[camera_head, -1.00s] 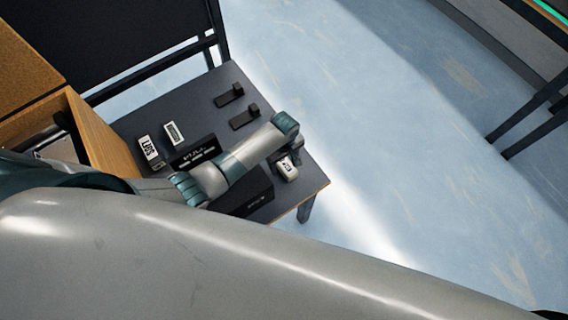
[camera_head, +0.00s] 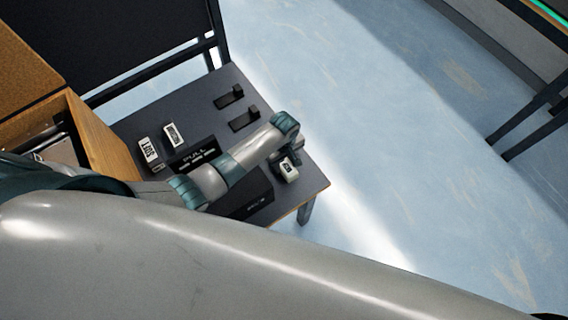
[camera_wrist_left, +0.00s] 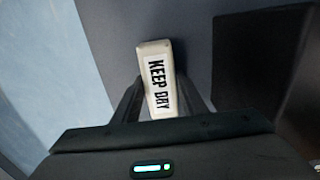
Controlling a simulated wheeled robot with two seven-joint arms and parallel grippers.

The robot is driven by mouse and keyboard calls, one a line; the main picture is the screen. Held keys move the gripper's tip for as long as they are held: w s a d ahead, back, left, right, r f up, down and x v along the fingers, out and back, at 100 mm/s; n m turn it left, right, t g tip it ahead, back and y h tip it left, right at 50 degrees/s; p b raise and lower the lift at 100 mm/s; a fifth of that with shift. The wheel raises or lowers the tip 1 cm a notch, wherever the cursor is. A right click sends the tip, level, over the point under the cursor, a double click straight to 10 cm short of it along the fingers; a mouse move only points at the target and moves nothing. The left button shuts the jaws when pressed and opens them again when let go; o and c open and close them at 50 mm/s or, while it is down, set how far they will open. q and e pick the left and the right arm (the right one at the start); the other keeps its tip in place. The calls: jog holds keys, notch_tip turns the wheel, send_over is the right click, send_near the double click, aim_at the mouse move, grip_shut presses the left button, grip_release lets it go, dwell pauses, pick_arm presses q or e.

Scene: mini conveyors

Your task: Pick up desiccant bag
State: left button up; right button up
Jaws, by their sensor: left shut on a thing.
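The desiccant bag (camera_wrist_left: 157,75) is a white block-shaped packet with "KEEP DRY" in black letters. It stands out between the two dark fingers of my left gripper (camera_wrist_left: 160,98) in the left wrist view. The fingers are shut on it, one on each side. In the head view the bag (camera_head: 289,171) shows as a small white piece near the right corner of the dark table, just below my left gripper (camera_head: 287,160), which my wrist partly hides. I cannot tell whether the bag touches the tabletop. My right gripper is not in view.
The dark grey table (camera_head: 180,113) holds a black box marked PULL (camera_head: 197,156), another black box (camera_head: 250,194) beside my forearm, two small black pieces (camera_head: 229,97) and two white labelled pieces (camera_head: 149,149). A wooden cabinet (camera_head: 97,140) borders the left. Floor lies open to the right.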

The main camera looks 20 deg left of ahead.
aim_at(285, 163)
pick_arm(q)
jog(key=shift+r, duration=0.45)
jog(key=shift+d+r+b, duration=0.2)
jog(key=shift+r+b, duration=0.15)
jog(key=shift+r, duration=0.8)
jog(key=d+r+b, duration=0.1)
jog(key=d+r, duration=0.2)
jog(key=d, duration=0.2)
jog(key=w+d+r+b, duration=0.1)
jog(key=d+r+b, duration=0.1)
jog(key=d, duration=0.4)
jog(key=shift+w+r, duration=0.15)
jog(key=shift+r, duration=0.75)
jog(key=shift+d+r, duration=0.1)
